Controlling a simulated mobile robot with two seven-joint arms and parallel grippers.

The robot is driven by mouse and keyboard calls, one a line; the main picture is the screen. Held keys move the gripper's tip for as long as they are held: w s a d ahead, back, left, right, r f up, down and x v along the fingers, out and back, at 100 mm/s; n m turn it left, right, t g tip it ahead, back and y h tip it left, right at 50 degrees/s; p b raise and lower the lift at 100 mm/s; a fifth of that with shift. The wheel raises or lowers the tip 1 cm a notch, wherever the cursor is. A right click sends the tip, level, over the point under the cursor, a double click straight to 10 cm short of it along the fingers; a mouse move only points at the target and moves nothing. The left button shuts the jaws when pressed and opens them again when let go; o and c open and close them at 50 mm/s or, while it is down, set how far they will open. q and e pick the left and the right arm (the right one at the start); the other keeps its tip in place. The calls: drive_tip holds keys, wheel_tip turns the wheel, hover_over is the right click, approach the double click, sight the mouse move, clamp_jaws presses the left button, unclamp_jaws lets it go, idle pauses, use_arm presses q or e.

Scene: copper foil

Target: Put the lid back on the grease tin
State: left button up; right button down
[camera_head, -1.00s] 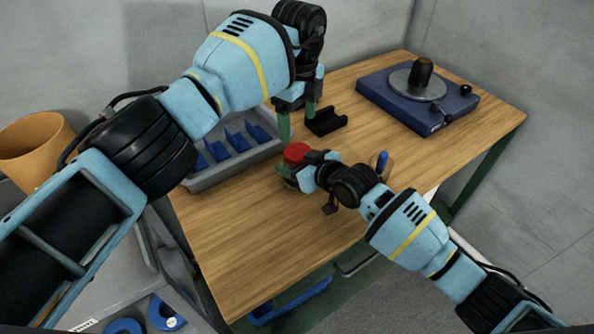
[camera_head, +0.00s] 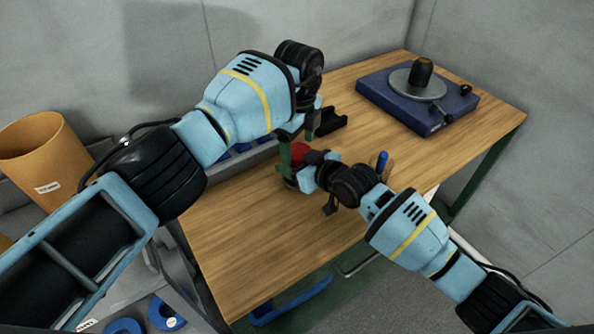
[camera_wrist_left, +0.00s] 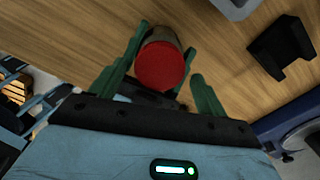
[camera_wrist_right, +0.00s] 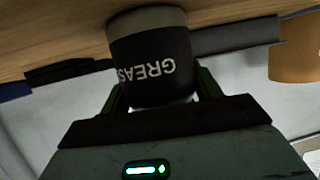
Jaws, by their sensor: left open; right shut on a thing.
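The grease tin (camera_wrist_right: 155,52) is a dark can with white lettering, seen upside down in the right wrist view. My right gripper (camera_wrist_right: 160,88) is shut on its side. A round red lid (camera_wrist_left: 160,65) shows on top of the tin; whether it is fully seated I cannot tell. It also shows in the head view (camera_head: 299,153), above the table. My left gripper (camera_wrist_left: 168,53) is open, with its green fingers on either side of the red lid and a gap visible on the right side. In the head view the left wrist partly hides the lid.
On the wooden table (camera_head: 250,240) a black cradle (camera_head: 331,121) stands behind the tin, and a blue turntable base (camera_head: 452,105) at the back right. A blue-handled tool (camera_head: 382,160) is beside my right wrist. An orange bin (camera_head: 45,160) stands left. The front table is clear.

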use_arm(q)
drive_tip(key=shift+f, duration=0.55)
drive_tip(key=c, duration=1)
drive_tip(key=m, duration=1)
drive_tip(key=o, duration=1.1)
drive_tip(key=shift+r, duration=0.1)
